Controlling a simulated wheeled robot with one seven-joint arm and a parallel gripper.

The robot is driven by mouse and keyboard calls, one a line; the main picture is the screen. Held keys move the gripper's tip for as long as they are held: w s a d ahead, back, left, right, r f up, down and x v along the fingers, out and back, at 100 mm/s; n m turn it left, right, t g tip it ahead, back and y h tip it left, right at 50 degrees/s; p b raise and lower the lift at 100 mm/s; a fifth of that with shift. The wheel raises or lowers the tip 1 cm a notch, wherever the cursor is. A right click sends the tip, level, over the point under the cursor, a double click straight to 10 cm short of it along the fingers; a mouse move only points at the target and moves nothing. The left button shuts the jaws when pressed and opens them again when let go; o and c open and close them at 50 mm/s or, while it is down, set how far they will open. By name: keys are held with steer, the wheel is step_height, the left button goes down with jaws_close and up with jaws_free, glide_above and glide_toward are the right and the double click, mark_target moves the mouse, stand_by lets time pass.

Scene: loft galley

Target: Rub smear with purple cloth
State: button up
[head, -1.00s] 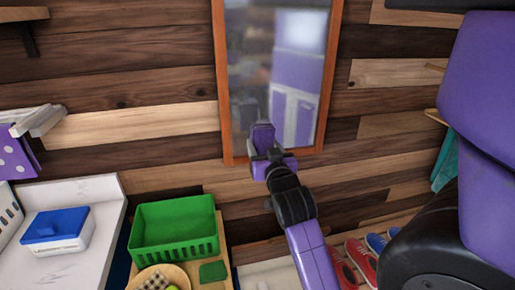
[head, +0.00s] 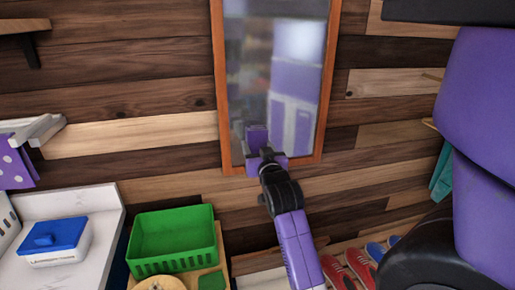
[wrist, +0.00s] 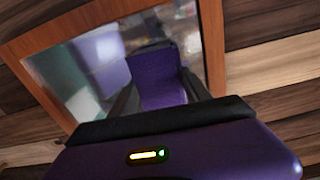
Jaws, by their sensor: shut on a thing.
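A plain purple cloth (head: 257,136) is held upright in my gripper (head: 265,155), in front of the lower left part of a tall mirror (head: 290,60) with an orange-brown wooden frame. In the wrist view the purple cloth (wrist: 158,80) stands between the two dark fingers, which are shut on it, with the mirror glass (wrist: 97,65) behind. The glass looks hazy and shows blurred reflections. I cannot make out a separate smear. Whether the cloth touches the glass cannot be told.
A green basket (head: 173,262) and a white box with a blue lid (head: 58,242) stand at lower left. A dotted purple cloth (head: 16,168) hangs from a small shelf at left. Red shoes (head: 362,266) lie at lower right. The plank wall around the mirror is mostly bare.

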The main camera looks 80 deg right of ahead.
steer(key=shift+x, duration=0.95)
stand_by(0.6)
steer(key=s+d+p, duration=0.2)
steer(key=s, duration=0.1)
steer(key=shift+s, duration=0.25)
steer(key=shift+a, duration=0.1)
steer(key=shift+w+a, duration=0.3)
steer(key=shift+w, duration=0.4)
steer(key=shift+w+a, duration=0.25)
steer(key=shift+w, duration=0.45)
steer(key=shift+w+a, duration=0.3)
steer(key=shift+w, duration=0.35)
steer(key=shift+c, duration=0.5)
steer(key=shift+r, duration=0.1)
steer(key=shift+a, duration=0.1)
